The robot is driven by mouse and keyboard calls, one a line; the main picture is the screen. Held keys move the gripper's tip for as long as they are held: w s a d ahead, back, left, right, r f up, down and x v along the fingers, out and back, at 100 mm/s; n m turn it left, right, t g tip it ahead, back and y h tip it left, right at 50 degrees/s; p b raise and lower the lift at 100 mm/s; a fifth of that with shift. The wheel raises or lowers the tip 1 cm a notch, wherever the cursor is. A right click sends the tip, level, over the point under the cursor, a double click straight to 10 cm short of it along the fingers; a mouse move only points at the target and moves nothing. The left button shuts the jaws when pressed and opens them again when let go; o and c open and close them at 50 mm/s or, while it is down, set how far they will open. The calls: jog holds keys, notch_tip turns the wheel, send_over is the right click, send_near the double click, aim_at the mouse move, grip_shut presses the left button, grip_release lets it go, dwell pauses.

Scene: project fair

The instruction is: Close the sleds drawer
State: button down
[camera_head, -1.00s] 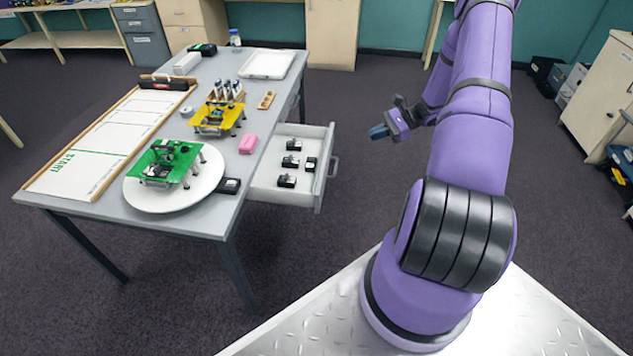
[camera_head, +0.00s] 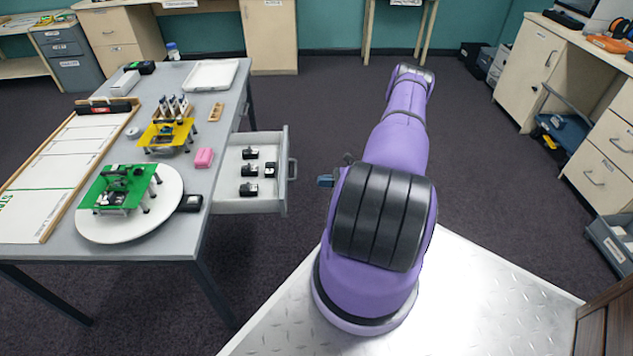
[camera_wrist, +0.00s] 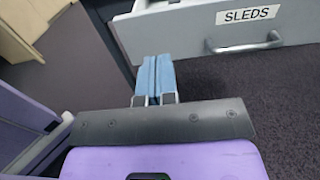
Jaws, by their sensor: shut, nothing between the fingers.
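The sleds drawer (camera_head: 287,196) is pulled out from the right side of the grey table. Several small black-and-white sleds (camera_head: 250,171) lie inside it. In the wrist view its grey front (camera_wrist: 194,28) carries a label reading SLEDS and a metal bar handle (camera_wrist: 250,46). My gripper (camera_head: 325,181) is to the right of the drawer front in the head view, partly hidden behind my arm. In the wrist view my gripper's blue fingertips (camera_wrist: 155,78) are pressed together, empty, pointing toward the lower left part of the drawer front. I cannot tell whether they touch it.
The table (camera_head: 205,100) holds a white turntable (camera_head: 168,210) with a green model, a yellow model (camera_head: 165,136), a pink block (camera_head: 204,158) and a white tray (camera_head: 228,74). Open floor lies behind my arm. Cabinets (camera_head: 528,70) stand at the right.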

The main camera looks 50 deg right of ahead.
jog(key=x, duration=1.1)
jog(key=shift+w+a, duration=0.25)
jog(key=x, duration=2.2)
jog(key=shift+w+a, duration=0.25)
jog(key=shift+a, duration=0.1)
